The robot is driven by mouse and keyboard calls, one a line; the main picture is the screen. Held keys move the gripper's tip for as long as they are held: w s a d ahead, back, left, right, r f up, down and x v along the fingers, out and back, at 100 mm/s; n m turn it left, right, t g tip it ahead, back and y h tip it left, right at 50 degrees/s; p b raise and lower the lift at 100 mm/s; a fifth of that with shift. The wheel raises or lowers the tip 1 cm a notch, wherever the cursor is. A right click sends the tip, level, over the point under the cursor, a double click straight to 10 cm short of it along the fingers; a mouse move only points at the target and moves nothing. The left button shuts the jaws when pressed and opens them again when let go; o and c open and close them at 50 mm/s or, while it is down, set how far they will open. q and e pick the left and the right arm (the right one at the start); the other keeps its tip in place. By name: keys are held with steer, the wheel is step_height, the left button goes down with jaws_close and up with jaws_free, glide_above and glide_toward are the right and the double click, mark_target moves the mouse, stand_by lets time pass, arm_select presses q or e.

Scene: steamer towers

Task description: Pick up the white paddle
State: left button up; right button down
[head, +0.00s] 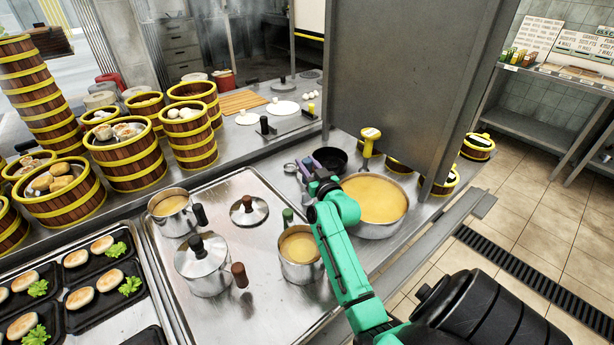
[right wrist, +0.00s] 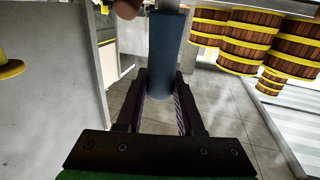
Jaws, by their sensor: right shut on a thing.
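My right gripper (head: 312,168) reaches over the steel counter, just left of the large pot. In the right wrist view its two fingers (right wrist: 162,105) are closed on a blue-grey cylindrical handle (right wrist: 166,50). The handle runs up out of the top of that view, so its far end is hidden, and I cannot tell whether it belongs to the white paddle. Two flat white round pieces (head: 283,107) lie on the counter at the back, beyond the gripper. My left gripper is not in view.
A large pot of yellow liquid (head: 374,200) stands right of the gripper, with a yellow-topped tool (head: 370,137) upright beside it. A black pan (head: 331,160) lies behind. A grey panel (head: 405,70) rises close by. Small pots and steamer towers (head: 192,135) stand left.

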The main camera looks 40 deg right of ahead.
step_height(320, 180, up, 20)
steer(key=shift+b, duration=0.45)
steer(key=c, duration=1.4)
jaws_free()
steer(key=shift+c, duration=0.2)
jaws_close()
